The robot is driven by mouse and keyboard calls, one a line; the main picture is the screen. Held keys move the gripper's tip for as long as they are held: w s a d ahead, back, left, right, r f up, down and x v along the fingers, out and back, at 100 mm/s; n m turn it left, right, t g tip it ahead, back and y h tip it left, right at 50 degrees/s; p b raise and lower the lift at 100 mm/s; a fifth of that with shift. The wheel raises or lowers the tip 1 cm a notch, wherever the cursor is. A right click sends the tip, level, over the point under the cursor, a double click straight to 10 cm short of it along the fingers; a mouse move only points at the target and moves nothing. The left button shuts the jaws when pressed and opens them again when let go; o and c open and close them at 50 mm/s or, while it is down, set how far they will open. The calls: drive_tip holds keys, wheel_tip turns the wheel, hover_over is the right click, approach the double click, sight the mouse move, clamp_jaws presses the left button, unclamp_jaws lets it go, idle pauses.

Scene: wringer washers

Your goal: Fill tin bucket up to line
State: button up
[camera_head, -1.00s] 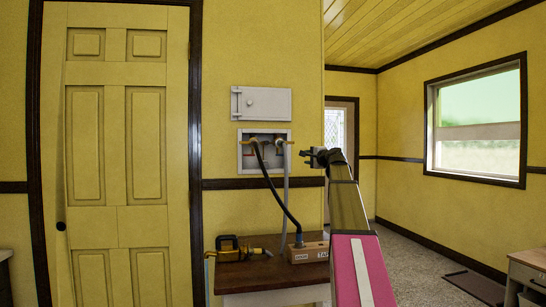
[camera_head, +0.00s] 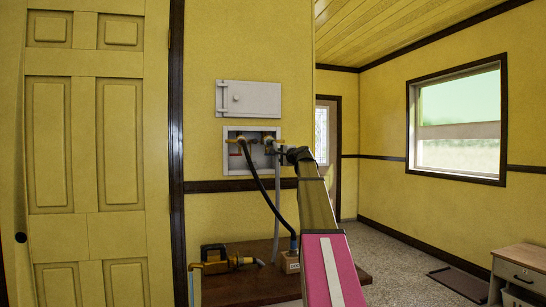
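No tin bucket or fill line shows in this view. A recessed wall box (camera_head: 229,163) holds two taps with brass-coloured handles, the left tap (camera_head: 240,141) and the right tap (camera_head: 268,138). A black hose (camera_head: 265,195) hangs from the left tap and a grey hose (camera_head: 277,205) from the right one. My gripper (camera_head: 275,148) is at the right side of the box, overlapping the right tap in the picture. It is small and dark, and I cannot tell whether it touches the tap or whether its fingers are open.
A brown table (camera_head: 235,290) stands below the box. It bears a yellow and black tool (camera_head: 214,259) and a wooden block (camera_head: 290,262), partly hidden by my arm. A yellow door (camera_head: 85,150) is at left. A small cabinet (camera_head: 520,262) is at right; carpeted floor (camera_head: 400,260) lies between.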

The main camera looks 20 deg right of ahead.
drive_tip(key=x, duration=0.5)
drive_tip(key=shift+w, duration=0.2)
clamp_jaws()
drive_tip(key=n+g+y, duration=0.1)
drive_tip(key=n+y, duration=0.1)
drive_tip(key=w+n+g+y, duration=0.1)
drive_tip(key=g+y, duration=0.1)
drive_tip(key=y, duration=0.1)
drive_tip(key=n+g+y, duration=0.1)
drive_tip(key=n+y, duration=0.1)
drive_tip(key=shift+w+d+n+g, duration=0.1)
drive_tip(key=shift+w+n+g, duration=0.2)
